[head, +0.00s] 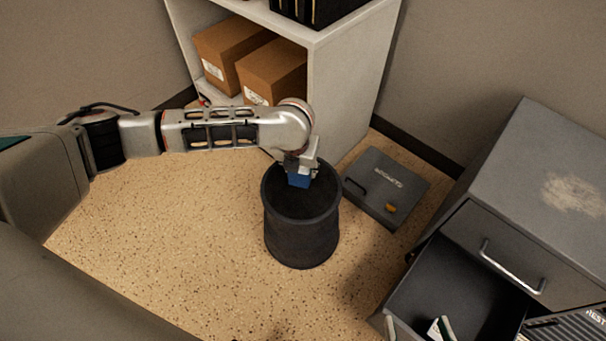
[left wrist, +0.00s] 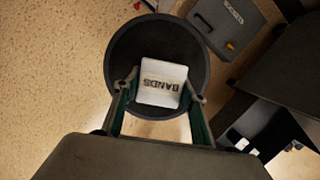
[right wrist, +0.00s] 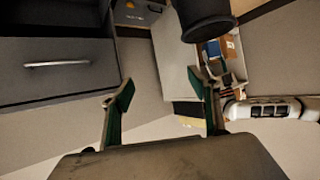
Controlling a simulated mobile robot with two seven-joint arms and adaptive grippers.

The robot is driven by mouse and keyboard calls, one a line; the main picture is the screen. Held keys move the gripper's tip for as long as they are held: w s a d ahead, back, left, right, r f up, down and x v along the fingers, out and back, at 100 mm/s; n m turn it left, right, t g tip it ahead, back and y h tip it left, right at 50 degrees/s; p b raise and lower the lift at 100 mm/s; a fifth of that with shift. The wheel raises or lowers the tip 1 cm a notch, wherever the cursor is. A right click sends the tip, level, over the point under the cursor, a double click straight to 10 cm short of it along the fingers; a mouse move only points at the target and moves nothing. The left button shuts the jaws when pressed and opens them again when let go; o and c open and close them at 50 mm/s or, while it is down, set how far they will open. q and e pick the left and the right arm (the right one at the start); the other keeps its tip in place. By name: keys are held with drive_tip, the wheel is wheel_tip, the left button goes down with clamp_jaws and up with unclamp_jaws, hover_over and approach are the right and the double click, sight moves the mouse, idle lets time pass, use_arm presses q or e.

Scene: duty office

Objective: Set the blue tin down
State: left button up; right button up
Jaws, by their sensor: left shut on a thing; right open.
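The blue tin (head: 299,181) is held in my left gripper (head: 301,172), over the open mouth of a black waste bin (head: 302,235). In the left wrist view the tin (left wrist: 162,77) shows a pale face with the word BANDS, and the fingers of my left gripper (left wrist: 160,93) close on its two sides. The bin's dark rim (left wrist: 113,60) surrounds it in that view. I cannot tell whether the tin is above the rim or slightly inside.
A grey case (head: 385,185) lies on the floor right of the bin. A grey cabinet (head: 540,170) with an open drawer (head: 460,275) stands at right. A shelf unit (head: 345,100) with brown boxes (head: 272,70) stands behind. Speckled floor (head: 170,240) is clear left of the bin.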

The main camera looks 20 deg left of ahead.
sight(301, 177)
use_arm(q)
wheel_tip(301, 177, down, 4)
drive_tip(key=shift+s+f+b, duration=0.15)
drive_tip(key=shift+f+b, duration=0.1)
drive_tip(key=shift+b, duration=0.7)
drive_tip(key=shift+w+r, duration=0.2)
drive_tip(key=shift+r, duration=0.05)
drive_tip(key=shift+c, duration=0.5)
drive_tip(key=shift+f, duration=0.15)
drive_tip(key=o, duration=1.3)
use_arm(e)
drive_tip(key=shift+w+a+r+m+t, duration=0.3)
drive_tip(key=shift+w+a+r, duration=0.1)
drive_tip(key=shift+a+r, duration=0.2)
